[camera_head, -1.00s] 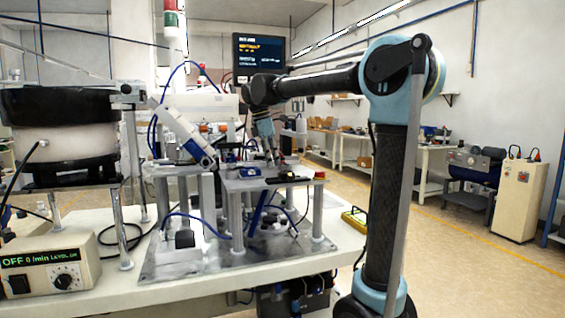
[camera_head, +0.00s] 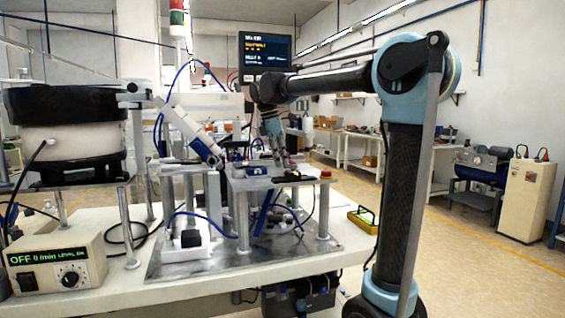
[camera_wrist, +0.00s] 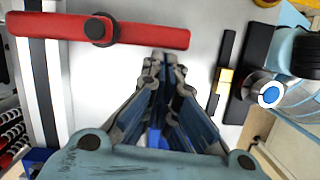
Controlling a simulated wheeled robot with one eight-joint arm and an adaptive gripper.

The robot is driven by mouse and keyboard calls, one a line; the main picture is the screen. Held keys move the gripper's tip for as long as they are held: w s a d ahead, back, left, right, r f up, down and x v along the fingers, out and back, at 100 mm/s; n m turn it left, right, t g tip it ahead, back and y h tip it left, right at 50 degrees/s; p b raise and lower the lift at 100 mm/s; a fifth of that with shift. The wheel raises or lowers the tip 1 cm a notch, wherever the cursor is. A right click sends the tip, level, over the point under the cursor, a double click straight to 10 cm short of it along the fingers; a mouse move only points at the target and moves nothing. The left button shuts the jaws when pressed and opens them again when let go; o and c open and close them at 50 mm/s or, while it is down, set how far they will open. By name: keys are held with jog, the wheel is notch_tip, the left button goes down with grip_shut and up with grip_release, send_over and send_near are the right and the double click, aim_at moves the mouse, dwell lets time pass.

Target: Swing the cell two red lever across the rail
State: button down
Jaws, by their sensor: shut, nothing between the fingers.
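The red lever (camera_wrist: 145,35) shows at the top of the wrist view as a long bar with a black pivot knob (camera_wrist: 101,29). Its left end lies over a black-and-white strip (camera_wrist: 38,95) that looks like the rail. My gripper (camera_wrist: 164,58) is shut and empty, its fingertips just below the lever's right half. I cannot tell whether they touch it. In the head view my gripper (camera_head: 284,162) points down over the raised metal plate (camera_head: 255,182). The lever cannot be made out there, and no cell number is readable.
A silver cylinder with a blue centre (camera_wrist: 269,95) and a black block with a brass piece (camera_wrist: 224,80) stand right of my fingers. In the head view a red button (camera_head: 326,173) sits at the plate's right edge. A bowl feeder (camera_head: 65,130) stands at left.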

jog(key=shift+w+a, duration=0.1)
jog(key=shift+w, duration=0.05)
jog(key=shift+w+a+r, duration=0.1)
jog(key=shift+w+a, duration=0.3)
jog(key=shift+a, duration=0.05)
